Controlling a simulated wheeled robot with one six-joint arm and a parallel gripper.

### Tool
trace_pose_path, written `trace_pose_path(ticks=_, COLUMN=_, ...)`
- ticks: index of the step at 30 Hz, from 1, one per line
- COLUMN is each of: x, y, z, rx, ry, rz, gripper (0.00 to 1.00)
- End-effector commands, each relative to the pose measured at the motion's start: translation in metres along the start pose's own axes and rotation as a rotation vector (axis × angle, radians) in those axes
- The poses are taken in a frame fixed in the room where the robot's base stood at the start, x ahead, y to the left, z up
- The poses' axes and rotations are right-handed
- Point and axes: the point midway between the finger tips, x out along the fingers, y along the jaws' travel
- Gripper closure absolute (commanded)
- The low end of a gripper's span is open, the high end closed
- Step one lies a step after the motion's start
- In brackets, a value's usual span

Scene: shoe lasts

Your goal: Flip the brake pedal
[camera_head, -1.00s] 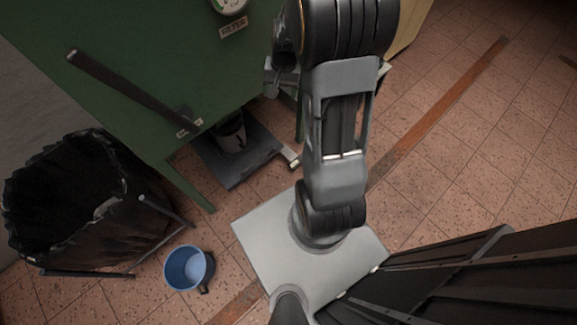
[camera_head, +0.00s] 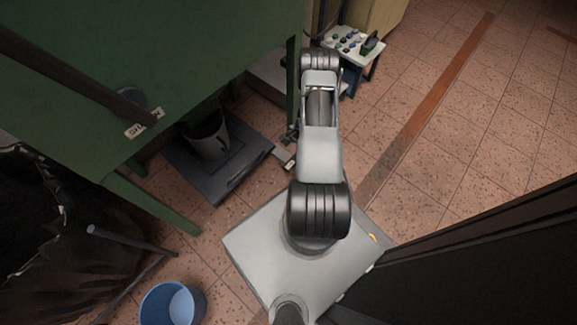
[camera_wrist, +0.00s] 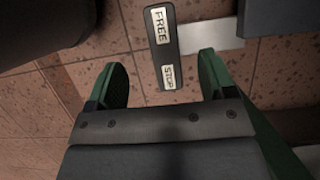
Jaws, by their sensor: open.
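The brake pedal (camera_wrist: 161,45) is a dark bar with light plates reading FREE and STOP in the wrist view. FREE is at its upper end and STOP at its lower end. A pale metal arm (camera_wrist: 209,38) runs right from it. In the head view the pedal (camera_head: 290,164) is small, at the front right of the low platform. My gripper (camera_wrist: 162,65) is open and empty in the wrist view. Its green-padded fingers lie on either side of the STOP end in the picture, with gaps; contact is not visible. In the head view the gripper (camera_head: 291,134) is partly hidden by my arm.
A green machine (camera_head: 200,60) with legs stands at the left. Below it a dark platform (camera_head: 225,185) bears a bucket (camera_head: 207,138). A blue bucket (camera_head: 172,303) and a black bin bag (camera_head: 40,240) are at lower left.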

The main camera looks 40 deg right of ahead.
Motion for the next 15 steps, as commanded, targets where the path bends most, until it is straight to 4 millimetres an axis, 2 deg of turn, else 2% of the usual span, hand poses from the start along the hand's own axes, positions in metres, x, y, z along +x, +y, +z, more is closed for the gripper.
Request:
trace_pose_path(ticks=1, x=0.015, y=0.001, z=-0.001, rx=-0.001, ry=-0.004, rz=0.003, gripper=0.23)
trace_pose_path(ticks=6, x=0.049, y=0.001, z=-0.001, rx=0.0, ry=-0.003, rz=0.002, gripper=0.23)
trace_pose_path(ticks=15, x=0.092, y=0.001, z=-0.001, rx=0.0, ry=-0.001, rz=0.001, gripper=0.23)
